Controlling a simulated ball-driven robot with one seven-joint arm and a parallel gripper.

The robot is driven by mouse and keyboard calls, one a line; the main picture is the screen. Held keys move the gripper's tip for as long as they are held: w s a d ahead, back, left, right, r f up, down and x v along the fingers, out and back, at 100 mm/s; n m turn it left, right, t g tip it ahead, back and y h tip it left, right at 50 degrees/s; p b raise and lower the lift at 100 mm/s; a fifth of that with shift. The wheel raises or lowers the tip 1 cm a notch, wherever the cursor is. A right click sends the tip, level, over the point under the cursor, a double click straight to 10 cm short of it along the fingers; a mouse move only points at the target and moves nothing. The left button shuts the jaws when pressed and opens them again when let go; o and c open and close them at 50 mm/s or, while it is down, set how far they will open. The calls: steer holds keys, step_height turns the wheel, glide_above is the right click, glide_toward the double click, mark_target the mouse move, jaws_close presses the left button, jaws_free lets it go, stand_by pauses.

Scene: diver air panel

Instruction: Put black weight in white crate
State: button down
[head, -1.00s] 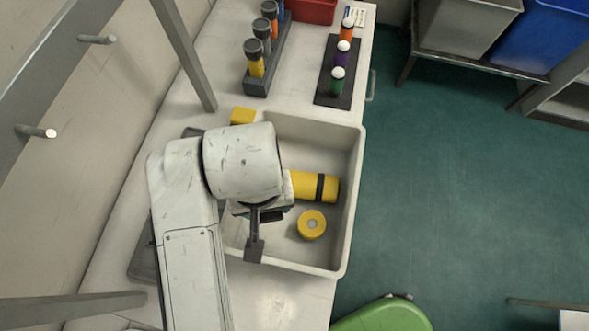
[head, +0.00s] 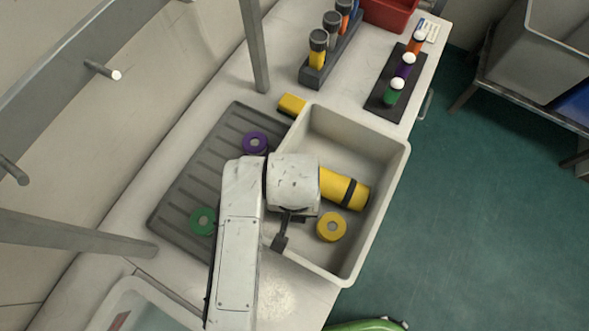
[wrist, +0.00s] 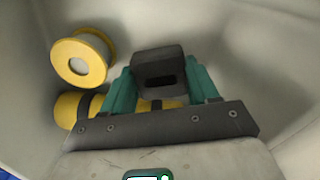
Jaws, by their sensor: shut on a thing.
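My gripper (wrist: 161,86) is shut on the black weight (wrist: 158,72), a dark block with a slot, between its green finger pads in the wrist view. In the head view my arm hides most of the gripper. It is over the left part of the white crate (head: 386,203), whose pale walls surround the weight in the wrist view. A yellow cylinder with a black band (head: 343,188) and a yellow ring-like piece with a pale centre (head: 331,227) are in the crate. I cannot tell whether the weight touches the crate floor.
A grey ribbed mat (head: 181,199) left of the crate holds a purple ring (head: 255,143) and a green ring (head: 203,221). A yellow block (head: 291,104) lies at the crate's far corner. Racks of torches (head: 317,52) and white-topped pieces (head: 397,86) stand beyond.

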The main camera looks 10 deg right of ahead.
steer(key=shift+f, duration=1.05)
steer(key=shift+f, duration=0.1)
steer(key=shift+c, duration=1.4)
jaws_free()
step_height(320, 180, up, 12)
